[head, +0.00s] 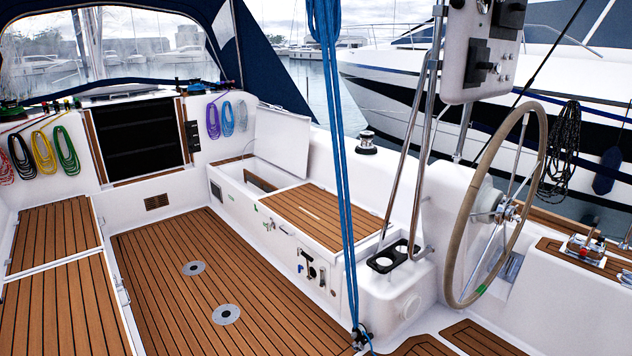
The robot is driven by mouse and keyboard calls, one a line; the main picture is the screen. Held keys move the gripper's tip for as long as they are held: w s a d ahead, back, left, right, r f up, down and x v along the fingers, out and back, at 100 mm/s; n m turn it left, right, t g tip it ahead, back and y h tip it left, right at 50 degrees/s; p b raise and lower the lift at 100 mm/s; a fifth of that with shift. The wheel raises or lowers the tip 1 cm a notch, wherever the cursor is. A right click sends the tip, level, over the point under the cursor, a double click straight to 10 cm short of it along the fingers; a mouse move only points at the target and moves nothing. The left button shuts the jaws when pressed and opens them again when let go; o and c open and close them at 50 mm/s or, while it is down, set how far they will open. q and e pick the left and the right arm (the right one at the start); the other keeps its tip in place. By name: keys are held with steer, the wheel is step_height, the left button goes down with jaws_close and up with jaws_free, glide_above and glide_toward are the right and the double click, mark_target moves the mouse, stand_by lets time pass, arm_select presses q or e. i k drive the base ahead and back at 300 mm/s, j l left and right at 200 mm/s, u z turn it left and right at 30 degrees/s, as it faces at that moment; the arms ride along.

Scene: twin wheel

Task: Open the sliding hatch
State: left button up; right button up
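The companionway (140,138) is at the left in the head view, in the white bulkhead at the far end of the cockpit. It shows as a dark rectangle with horizontal lines, framed by brown wooden trim. I cannot tell whether the dark area is a closed panel or an opening. A white surface (112,94) lies just above it under the blue sprayhood; I cannot make out clearly whether this is the sliding hatch. Neither of my grippers is in view.
The teak cockpit floor (180,270) is clear up to the bulkhead. Teak-topped benches flank it on the left (62,305) and right (320,215). A white locker lid (283,140) stands raised. Blue ropes (337,170) and a steering wheel (450,225) are nearer, right.

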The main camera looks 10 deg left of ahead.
mark_target(128, 94)
steer(key=i+l+z, duration=0.15)
steer(key=i, duration=0.25)
steer(key=i+l+z, duration=0.15)
steer(key=i+l, duration=0.15)
steer(key=i+u, duration=0.75)
steer(key=i+l+u, duration=0.2)
steer(key=i+u, duration=0.15)
steer(key=i+j+u, duration=0.15)
steer(key=i+u, duration=0.2)
steer(key=i, duration=0.75)
steer(key=i+l+u, duration=0.1)
steer(key=i+u, duration=0.25)
steer(key=i, duration=2.45)
steer(key=i+l+u, duration=0.1)
steer(key=i, duration=1.55)
